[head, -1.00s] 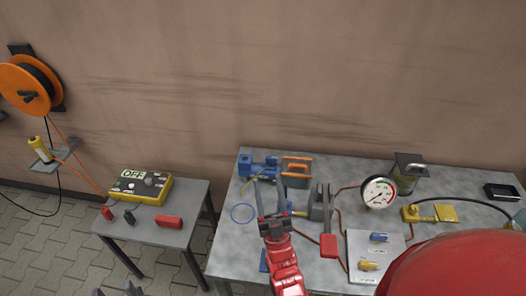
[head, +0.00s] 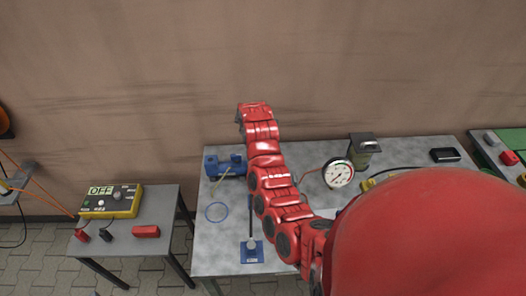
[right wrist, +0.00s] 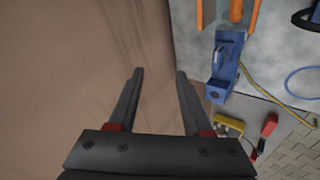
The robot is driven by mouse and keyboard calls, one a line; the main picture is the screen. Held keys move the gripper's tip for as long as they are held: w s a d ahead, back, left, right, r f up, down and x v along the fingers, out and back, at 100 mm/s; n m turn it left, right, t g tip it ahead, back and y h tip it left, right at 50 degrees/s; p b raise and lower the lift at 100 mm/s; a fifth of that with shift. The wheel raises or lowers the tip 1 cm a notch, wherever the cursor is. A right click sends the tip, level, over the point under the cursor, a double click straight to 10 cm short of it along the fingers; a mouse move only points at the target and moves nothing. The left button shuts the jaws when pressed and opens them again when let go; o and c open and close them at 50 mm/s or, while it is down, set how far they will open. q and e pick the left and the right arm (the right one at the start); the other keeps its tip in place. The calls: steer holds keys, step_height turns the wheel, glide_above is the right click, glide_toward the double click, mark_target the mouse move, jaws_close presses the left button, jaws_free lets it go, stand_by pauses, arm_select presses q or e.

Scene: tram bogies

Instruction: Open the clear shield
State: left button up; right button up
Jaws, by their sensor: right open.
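I cannot make out a clear pane for certain. Orange bars (right wrist: 236,12), which may belong to the shield, show at the top edge of the right wrist view, cut off by the frame. In the head view my red right arm covers that spot. My right gripper (right wrist: 160,73) is open and empty, its two dark fingers apart in front of the brown wall. It is to the left of the orange bars in that view and apart from them. In the head view its fingers are hidden beyond my arm. My left gripper is not in view.
A blue vise-like device (head: 225,166) stands at the bench's (head: 213,250) back left, close right of my right fingers in the wrist view (right wrist: 226,65). A blue ring (head: 216,212), a small blue stand (head: 251,250) and a gauge (head: 338,173) are on the bench. A yellow box (head: 110,201) reads OFF.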

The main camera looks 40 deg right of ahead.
steer(key=s+d+r+n+g+y+p, duration=0.1)
steer(key=s+r+g, duration=0.15)
steer(key=s, duration=0.25)
steer(key=s+d+r+n+g+y, duration=0.1)
steer(key=s+r+g, duration=0.1)
steer(key=s+g, duration=0.15)
steer(key=shift+n, duration=0.3)
steer(key=f+b, duration=0.1)
steer(key=f, duration=0.3)
steer(key=f+b, duration=0.1)
steer(key=f, duration=0.4)
steer(key=w+d+f+b, duration=0.1)
steer(key=f, duration=0.4)
steer(key=shift+w+d+f+b, duration=0.1)
steer(key=shift+f+b, duration=0.15)
steer(key=shift+b, duration=0.05)
steer(key=shift+w+d+f, duration=0.1)
steer(key=shift+f, duration=0.9)
steer(key=shift+c, duration=0.3)
jaws_close()
